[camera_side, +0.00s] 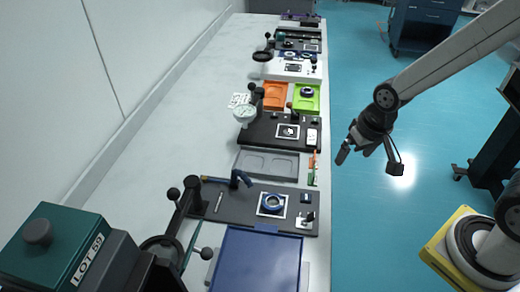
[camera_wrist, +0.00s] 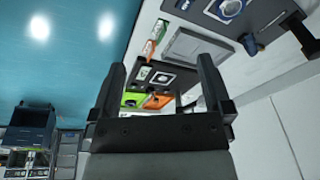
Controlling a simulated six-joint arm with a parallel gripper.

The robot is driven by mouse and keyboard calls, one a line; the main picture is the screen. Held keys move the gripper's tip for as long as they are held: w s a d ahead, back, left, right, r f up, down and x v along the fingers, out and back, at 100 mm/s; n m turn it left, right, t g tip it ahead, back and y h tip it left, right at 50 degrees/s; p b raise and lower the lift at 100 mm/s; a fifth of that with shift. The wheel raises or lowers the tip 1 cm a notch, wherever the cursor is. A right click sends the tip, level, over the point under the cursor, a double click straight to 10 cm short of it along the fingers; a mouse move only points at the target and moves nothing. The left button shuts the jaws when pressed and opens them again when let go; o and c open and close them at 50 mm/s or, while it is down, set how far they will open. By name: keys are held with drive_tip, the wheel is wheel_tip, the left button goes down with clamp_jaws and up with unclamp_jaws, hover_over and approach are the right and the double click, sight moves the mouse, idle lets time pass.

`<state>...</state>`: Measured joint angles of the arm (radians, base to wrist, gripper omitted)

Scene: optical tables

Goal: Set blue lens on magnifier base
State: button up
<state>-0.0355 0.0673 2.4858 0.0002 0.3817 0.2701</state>
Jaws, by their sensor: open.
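A blue ring-shaped lens (camera_side: 271,203) lies on a white square on a dark plate (camera_side: 240,213) in the side view; it also shows at the top of the wrist view (camera_wrist: 228,9). A black jointed arm with a round frame (camera_side: 163,243) stands at the left end of this plate. It looks like a magnifier, but I cannot tell for sure which part is the magnifier base. My gripper (camera_side: 357,152) is over the blue floor, right of the bench and apart from the lens. In the wrist view my gripper (camera_wrist: 160,85) has its fingers wide apart with nothing between them.
A blue tray (camera_side: 257,262) lies in front of the plate, beside a green box marked LOT 59 (camera_side: 60,250). Behind are a grey tray (camera_side: 267,163), a dark plate with a dial gauge (camera_side: 245,114), and orange (camera_side: 275,94) and green (camera_side: 306,104) trays. A wall bounds the left.

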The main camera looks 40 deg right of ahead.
drive_tip(key=shift+s+d+r+n, duration=0.1)
drive_tip(key=shift+s+d+n, duration=0.2)
drive_tip(key=shift+s+n, duration=0.3)
drive_tip(key=shift+s+d+n, duration=0.25)
drive_tip(key=shift+s+n, duration=0.1)
drive_tip(key=shift+n, duration=0.35)
